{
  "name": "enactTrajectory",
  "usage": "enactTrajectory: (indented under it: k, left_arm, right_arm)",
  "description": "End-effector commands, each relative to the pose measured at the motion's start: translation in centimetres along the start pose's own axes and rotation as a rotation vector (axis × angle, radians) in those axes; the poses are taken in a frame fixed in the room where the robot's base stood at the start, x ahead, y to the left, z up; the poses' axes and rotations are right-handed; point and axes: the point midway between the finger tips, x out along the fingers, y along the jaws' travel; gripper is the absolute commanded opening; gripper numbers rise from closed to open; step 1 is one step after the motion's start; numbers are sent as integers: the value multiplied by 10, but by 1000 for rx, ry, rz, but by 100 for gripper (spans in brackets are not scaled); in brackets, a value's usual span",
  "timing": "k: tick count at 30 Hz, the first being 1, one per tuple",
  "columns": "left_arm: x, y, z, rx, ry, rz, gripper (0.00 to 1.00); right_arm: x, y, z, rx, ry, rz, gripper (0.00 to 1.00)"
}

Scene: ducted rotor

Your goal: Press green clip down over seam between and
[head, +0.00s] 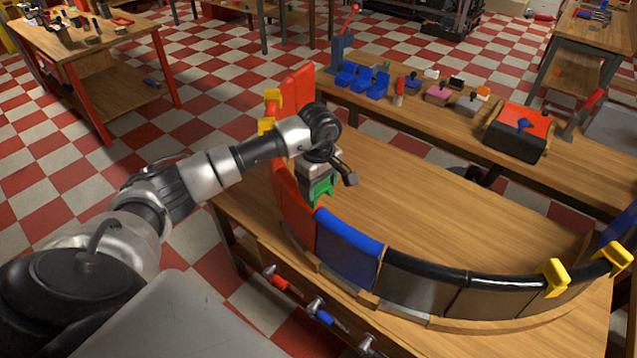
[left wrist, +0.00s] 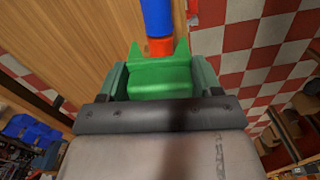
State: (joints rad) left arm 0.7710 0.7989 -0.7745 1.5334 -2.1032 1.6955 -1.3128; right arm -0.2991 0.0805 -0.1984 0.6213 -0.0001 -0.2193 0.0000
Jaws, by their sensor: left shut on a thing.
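My left gripper (head: 319,184) is shut on the green clip (head: 321,192) and points down at the curved duct wall. The clip sits at the top edge of the wall, near where the red segment (head: 290,205) meets the blue segment (head: 348,257). In the left wrist view the green clip (left wrist: 160,76) fills the space between the fingers, with the red segment (left wrist: 160,46) and the blue segment (left wrist: 157,17) just beyond it. I cannot tell whether the clip touches the wall. My right gripper is not in view.
The wall continues right in dark segments (head: 415,287), with yellow clips (head: 553,277) on it. More yellow clips (head: 273,99) sit on the far-left red part. The wooden tabletop (head: 440,210) inside the curve is clear. A bench behind holds blue bins (head: 362,78) and a red-topped box (head: 517,130).

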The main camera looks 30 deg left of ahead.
Motion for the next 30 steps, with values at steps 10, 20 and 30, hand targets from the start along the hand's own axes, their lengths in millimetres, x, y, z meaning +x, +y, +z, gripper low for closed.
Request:
enactTrajectory:
  k: [10, 20, 30]
  left_arm:
    - [32, 0, 0, 0, 0, -1, 41]
    - [54, 0, -1, 0, 0, 1, 41]
    - [59, 0, 0, 0, 0, 0, 41]
  right_arm:
    - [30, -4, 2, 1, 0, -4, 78]
    - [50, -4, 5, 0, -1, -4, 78]
    - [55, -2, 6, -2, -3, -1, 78]
